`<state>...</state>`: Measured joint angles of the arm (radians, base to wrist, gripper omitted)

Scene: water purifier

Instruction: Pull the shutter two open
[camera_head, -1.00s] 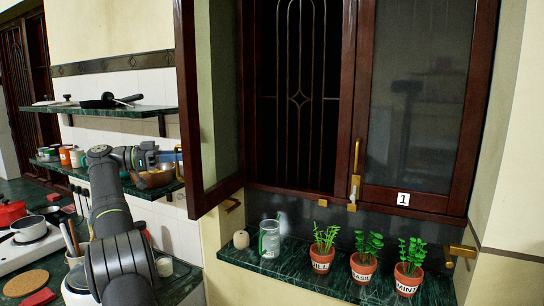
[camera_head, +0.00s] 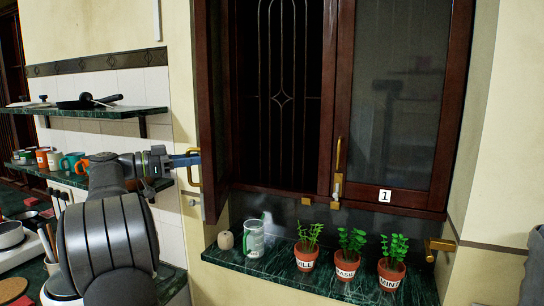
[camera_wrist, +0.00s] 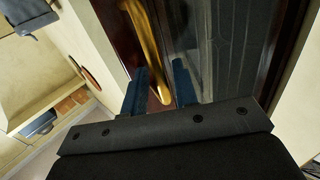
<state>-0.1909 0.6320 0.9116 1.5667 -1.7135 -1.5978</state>
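The left shutter (camera_head: 214,130), with a dark brown frame, stands swung out from the window, seen nearly edge-on in the head view. No number shows on it; I take it as shutter two. Its gold handle (camera_head: 192,178) is at its outer edge. My gripper (camera_head: 188,160) has its blue fingers at this handle. In the wrist view my gripper (camera_wrist: 162,88) has its fingers apart, with the gold handle (camera_wrist: 148,45) running down between them, nearer the left finger. Contact is unclear. The shutter's dark panel (camera_wrist: 220,50) lies beyond the fingers.
The right shutter, labelled 1 (camera_head: 385,196), is closed with a gold handle (camera_head: 338,160). Shelves (camera_head: 90,112) with pans and mugs are at left.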

